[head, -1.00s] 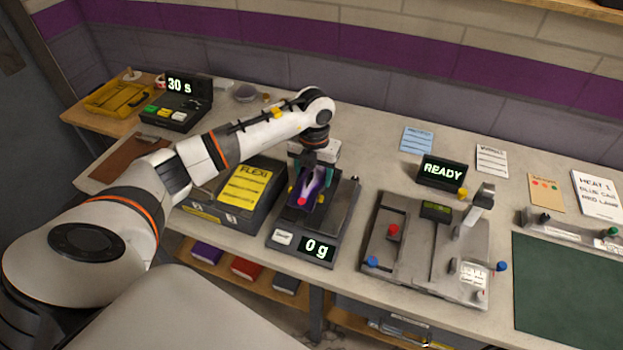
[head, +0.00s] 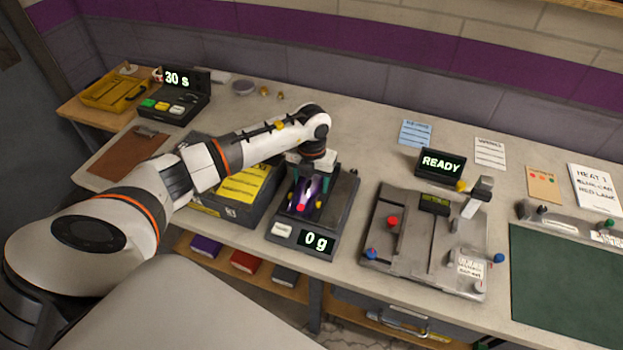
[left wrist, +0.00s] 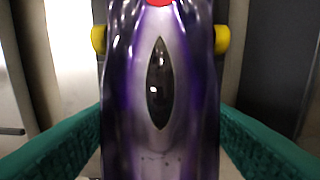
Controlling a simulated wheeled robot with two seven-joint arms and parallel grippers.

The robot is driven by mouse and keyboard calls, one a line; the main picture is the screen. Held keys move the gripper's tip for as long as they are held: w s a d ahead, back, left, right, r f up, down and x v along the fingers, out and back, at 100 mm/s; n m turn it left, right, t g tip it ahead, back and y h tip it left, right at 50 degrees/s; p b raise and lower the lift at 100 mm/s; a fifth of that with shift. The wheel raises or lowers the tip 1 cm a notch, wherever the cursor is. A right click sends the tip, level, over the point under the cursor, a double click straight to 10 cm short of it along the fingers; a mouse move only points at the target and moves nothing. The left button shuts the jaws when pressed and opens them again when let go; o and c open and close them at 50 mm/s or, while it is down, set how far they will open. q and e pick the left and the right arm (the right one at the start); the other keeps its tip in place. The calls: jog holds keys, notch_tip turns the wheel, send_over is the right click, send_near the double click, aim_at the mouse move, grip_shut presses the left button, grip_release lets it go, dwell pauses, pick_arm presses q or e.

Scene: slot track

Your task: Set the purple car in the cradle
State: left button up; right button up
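The purple car (head: 307,190), with a red nose and yellow wheels, is over the scale (head: 346,205), nose toward the scale's front. The left wrist view shows its silver and purple body (left wrist: 160,130) and dark oval canopy from above. My left gripper (head: 311,182) points down at the car, its teal fingers (left wrist: 160,115) against both sides of the body. The cradle on the scale is dark and mostly hidden under the car; I cannot tell whether the car touches it. The scale display reads 0 g. My right gripper is not in view.
A black box with a yellow label (head: 250,185) stands close left of the scale. A grey track fixture (head: 415,265) with colored knobs is to the right, behind it a READY display (head: 441,163). A green mat (head: 570,290) lies far right. The bench behind the scale is clear.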

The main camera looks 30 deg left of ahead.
pick_arm(q)
jog(key=o, duration=0.4)
jog(key=shift+o, duration=0.2)
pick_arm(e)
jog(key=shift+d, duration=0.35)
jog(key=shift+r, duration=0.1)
pick_arm(q)
jog(key=shift+r+p, duration=0.35)
jog(key=shift+p, duration=0.05)
jog(key=shift+r+p, duration=0.4)
jog(key=shift+r, duration=0.1)
jog(key=shift+r+b, duration=0.45)
jog(key=shift+b, duration=0.25)
notch_tip(320, 180, up, 10)
jog(key=b, duration=0.3)
jog(key=shift+r, duration=0.25)
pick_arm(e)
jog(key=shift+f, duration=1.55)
